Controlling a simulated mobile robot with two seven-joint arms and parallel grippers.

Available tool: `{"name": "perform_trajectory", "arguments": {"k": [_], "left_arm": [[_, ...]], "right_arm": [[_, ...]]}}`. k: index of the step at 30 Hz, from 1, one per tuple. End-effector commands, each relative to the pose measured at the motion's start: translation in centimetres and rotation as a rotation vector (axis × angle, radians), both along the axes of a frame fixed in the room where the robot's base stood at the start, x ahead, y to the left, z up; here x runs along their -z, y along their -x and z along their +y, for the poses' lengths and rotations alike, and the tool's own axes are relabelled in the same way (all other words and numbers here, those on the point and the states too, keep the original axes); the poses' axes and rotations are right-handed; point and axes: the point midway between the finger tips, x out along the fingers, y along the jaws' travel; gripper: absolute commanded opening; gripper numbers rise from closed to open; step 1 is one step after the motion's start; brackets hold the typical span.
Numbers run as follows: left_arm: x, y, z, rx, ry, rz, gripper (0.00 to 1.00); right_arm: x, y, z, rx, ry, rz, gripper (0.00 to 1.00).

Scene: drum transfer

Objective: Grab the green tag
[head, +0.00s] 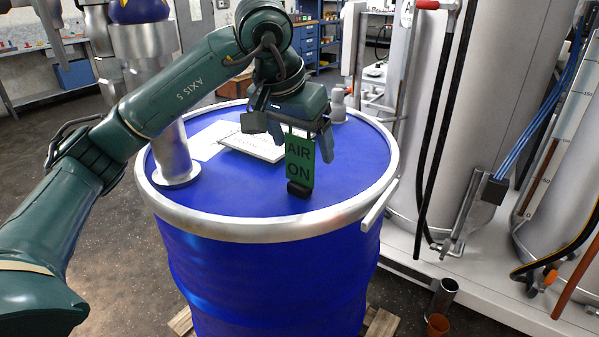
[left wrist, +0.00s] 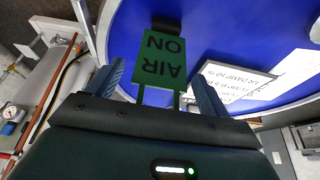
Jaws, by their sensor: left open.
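The green tag (head: 299,160) reads "AIR ON" and stands upright on a small black base on the blue drum lid, near its front rim. It also shows in the left wrist view (left wrist: 162,62), upside down there. My left gripper (head: 300,148) is open, pointing down over the tag from above. In the left wrist view the two blue fingers (left wrist: 157,88) stand on either side of the tag's upper part, with visible gaps, so they do not grip it. My right gripper is not in view.
The blue drum (head: 262,270) has a silver rim and stands on a wooden pallet. White papers (head: 254,146), a silver pipe fitting (head: 174,160) and a small grey fitting (head: 338,105) are on the lid. Large grey tanks (head: 480,110) with hoses stand to the right.

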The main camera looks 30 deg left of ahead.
Motion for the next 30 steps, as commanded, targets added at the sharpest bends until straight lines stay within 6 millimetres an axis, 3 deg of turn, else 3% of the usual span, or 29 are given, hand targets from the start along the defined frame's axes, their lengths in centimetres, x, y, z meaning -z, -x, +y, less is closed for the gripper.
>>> {"name": "perform_trajectory", "arguments": {"k": [3,11,30], "left_arm": [[1.08,-0.40,-0.03,0.000,-0.001,0.001,0.80],[1.25,-0.50,-0.06,0.000,0.000,-0.001,0.79],[1.19,-0.49,-0.07,0.000,0.000,-0.001,0.27]], "right_arm": [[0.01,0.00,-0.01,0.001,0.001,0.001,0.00],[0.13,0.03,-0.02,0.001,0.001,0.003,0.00],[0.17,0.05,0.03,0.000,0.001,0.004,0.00]]}}
